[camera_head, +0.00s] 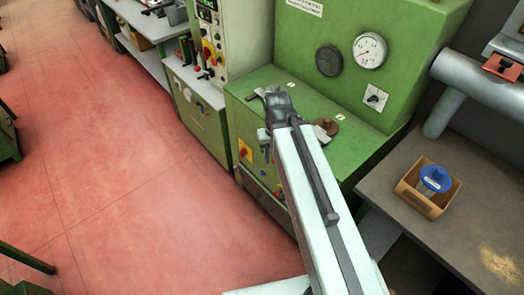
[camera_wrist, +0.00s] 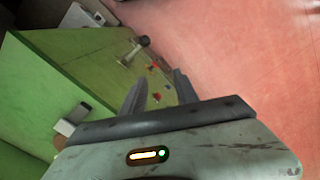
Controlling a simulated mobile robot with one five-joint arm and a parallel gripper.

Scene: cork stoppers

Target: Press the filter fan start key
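A green machine (camera_head: 240,110) has controls on its front face, including a yellow switch with a red centre (camera_head: 244,149). I cannot tell which control is the filter fan start key; labels are too small to read, and my arm hides part of this front. In the wrist view, small red and yellow controls (camera_wrist: 155,97) show on the green face, partly between my fingers. My gripper (camera_wrist: 161,73) is open and empty, its two fingers apart. In the head view, the end of my arm is over the machine's front edge, and the fingers are hard to make out.
A control cabinet (camera_head: 209,50) with several buttons stands behind the machine. A gauge (camera_head: 370,51) and a dark round knob (camera_head: 329,60) are on the upper panel. A cardboard box with a blue-topped object (camera_head: 435,178) stands on the right bench. The red floor (camera_head: 100,130) at left is clear.

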